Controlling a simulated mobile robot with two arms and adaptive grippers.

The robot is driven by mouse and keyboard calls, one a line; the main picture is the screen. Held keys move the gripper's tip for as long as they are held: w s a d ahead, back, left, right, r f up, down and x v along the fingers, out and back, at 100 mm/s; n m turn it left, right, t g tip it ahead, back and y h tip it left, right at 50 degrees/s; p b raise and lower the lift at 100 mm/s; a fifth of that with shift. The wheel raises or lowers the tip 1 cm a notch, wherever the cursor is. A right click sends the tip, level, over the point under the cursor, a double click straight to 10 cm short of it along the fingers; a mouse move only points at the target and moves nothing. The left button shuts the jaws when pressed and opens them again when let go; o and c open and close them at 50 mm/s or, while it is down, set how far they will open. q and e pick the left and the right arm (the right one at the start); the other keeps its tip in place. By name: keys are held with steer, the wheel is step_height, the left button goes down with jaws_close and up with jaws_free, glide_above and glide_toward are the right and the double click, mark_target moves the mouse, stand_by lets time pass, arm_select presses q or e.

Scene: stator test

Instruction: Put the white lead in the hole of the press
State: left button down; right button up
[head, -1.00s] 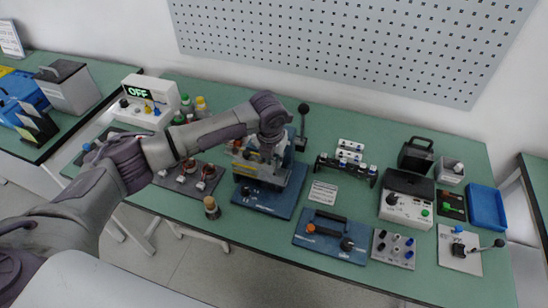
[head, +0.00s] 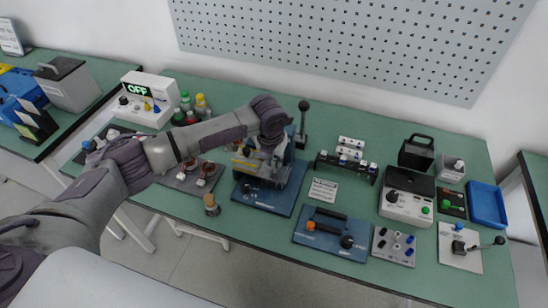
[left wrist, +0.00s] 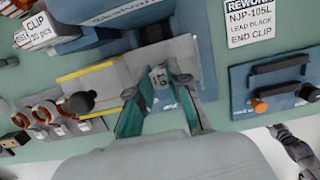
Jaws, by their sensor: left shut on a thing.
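The press (head: 285,172) stands on a blue base plate (head: 268,200) in the middle of the bench. My left gripper (head: 262,152) is over the press, and my own arm covers part of it. In the left wrist view my left gripper (left wrist: 160,98) has its teal fingers closed around a small pale piece with dark marks (left wrist: 158,76), apparently the white lead. The gripper is low at the grey and blue press body (left wrist: 95,80). The hole of the press cannot be made out. My right gripper is not in view.
A dark plate with ringed parts (head: 205,178) lies left of the press. A wooden-topped peg (head: 211,205) stands near the front edge. A label card (head: 323,190) and a blue plate with a black handle (head: 330,235) lie to the right. Bench is bare between fixtures.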

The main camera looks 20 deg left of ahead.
arm_select(q)
steer(key=shift+f, duration=0.45)
steer(key=shift+f, duration=0.1)
steer(key=shift+f+b, duration=0.5)
steer(key=shift+f, duration=0.4)
steer(key=c, duration=1)
jaws_free()
steer(key=r, duration=0.4)
steer(key=s+r, duration=0.1)
steer(key=r, duration=0.3)
steer(key=s+r, duration=0.1)
steer(key=r, duration=0.3)
steer(key=shift+s, duration=0.2)
steer(key=shift+f, duration=0.1)
